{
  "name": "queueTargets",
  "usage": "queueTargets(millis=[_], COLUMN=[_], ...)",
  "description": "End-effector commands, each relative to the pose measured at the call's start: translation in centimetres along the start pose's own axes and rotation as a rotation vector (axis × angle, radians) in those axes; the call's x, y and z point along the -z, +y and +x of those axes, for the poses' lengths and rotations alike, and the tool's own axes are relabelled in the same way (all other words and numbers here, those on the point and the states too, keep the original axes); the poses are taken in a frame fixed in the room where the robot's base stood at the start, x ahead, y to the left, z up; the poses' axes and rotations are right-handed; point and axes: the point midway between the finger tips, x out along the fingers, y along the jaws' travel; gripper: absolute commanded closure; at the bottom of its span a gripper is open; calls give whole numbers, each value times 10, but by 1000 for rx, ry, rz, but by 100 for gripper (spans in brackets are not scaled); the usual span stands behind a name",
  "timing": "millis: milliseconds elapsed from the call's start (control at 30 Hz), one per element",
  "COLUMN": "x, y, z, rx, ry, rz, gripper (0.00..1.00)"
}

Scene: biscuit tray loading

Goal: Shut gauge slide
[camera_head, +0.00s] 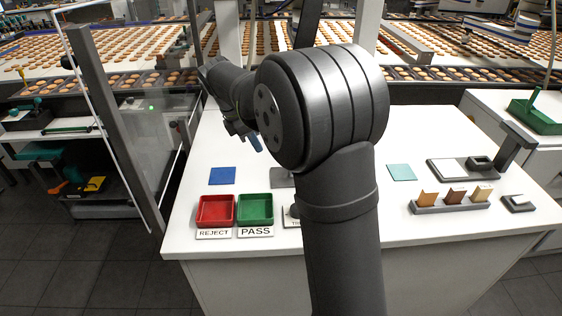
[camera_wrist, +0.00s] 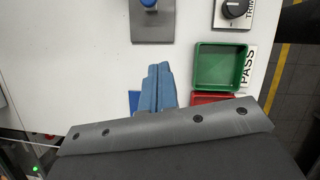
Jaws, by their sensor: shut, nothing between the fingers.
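My gripper (camera_head: 253,142) is shut and empty above the left part of the white table in the head view. Its blue fingers (camera_wrist: 160,86) are together in the wrist view. A grey plate with a blue knob (camera_wrist: 149,4) lies beyond the fingertips, apart from them; its plate (camera_head: 281,180) is partly hidden behind my arm in the head view. A dark grey fixture (camera_head: 446,180) with a pale plate and a dark block stands at the right of the table. I cannot tell which part is the gauge slide or whether it is open.
A red REJECT tray (camera_head: 201,222) and green PASS tray (camera_head: 268,222) stand near the front edge. A TRIM dial (camera_wrist: 234,9) is beside PASS. A blue square (camera_head: 222,175), teal square (camera_head: 401,172) and biscuit rack (camera_head: 425,210) lie around. A clear guard (camera_head: 150,150) stands left.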

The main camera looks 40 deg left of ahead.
Motion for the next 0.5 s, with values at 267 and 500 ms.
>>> queueTargets(millis=[267,500], x=[0,-1], y=[0,0], z=[29,81], rx=[0,1], ry=[-19,-18], rz=[-10,-9], gripper=[100,100])
